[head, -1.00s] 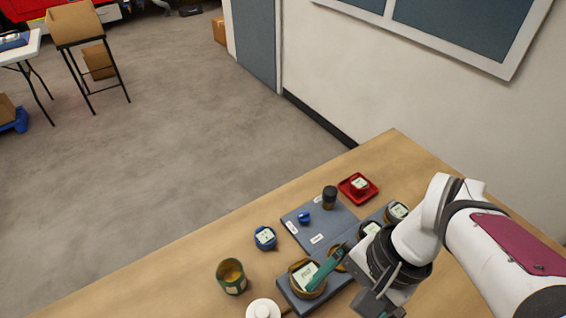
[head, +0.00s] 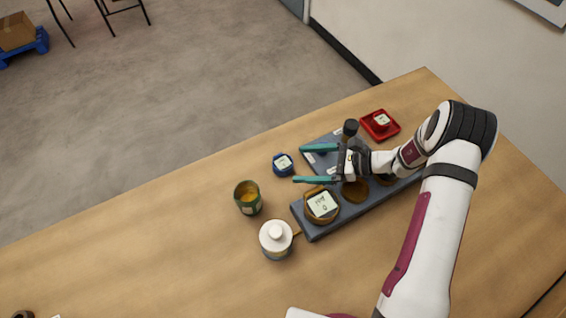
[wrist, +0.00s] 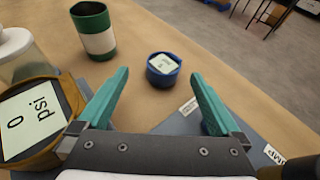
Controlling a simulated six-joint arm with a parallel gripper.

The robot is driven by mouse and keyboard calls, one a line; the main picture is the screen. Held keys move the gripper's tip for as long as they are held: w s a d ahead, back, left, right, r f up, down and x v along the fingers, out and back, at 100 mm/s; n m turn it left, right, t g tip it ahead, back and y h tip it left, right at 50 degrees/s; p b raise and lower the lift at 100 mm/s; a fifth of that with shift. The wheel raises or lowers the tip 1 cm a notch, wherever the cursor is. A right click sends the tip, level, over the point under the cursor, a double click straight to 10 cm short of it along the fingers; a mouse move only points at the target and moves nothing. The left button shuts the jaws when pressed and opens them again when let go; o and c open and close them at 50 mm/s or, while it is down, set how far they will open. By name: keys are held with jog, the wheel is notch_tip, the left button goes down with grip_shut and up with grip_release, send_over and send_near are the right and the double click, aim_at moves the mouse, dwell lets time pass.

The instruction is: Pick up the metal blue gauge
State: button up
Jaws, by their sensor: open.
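The blue gauge (head: 283,165) is a small round blue body with a pale label on top. It stands on the wooden table, left of the grey mat. In the wrist view the blue gauge (wrist: 162,70) lies ahead of the fingertips, roughly centred between them. My gripper (head: 298,164) is open with teal fingers spread and nothing between them. Its fingers point left toward the gauge, which is apart from them. The wrist view shows both fingers of my gripper (wrist: 162,80) wide apart.
A brass gauge (head: 321,205) sits on a grey base (head: 312,232) below the gripper. A green cup (head: 248,198) and a white-topped jar (head: 276,239) stand to the left. A red tray (head: 393,131) and a black-capped item (head: 350,130) are behind. Table left is free.

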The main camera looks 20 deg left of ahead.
aim_at(285, 163)
jog(key=x, duration=0.5)
jog(key=shift+w+a+f, duration=0.2)
jog(key=shift+w+a, duration=0.1)
jog(key=shift+w, duration=0.05)
jog(key=c, duration=1.5)
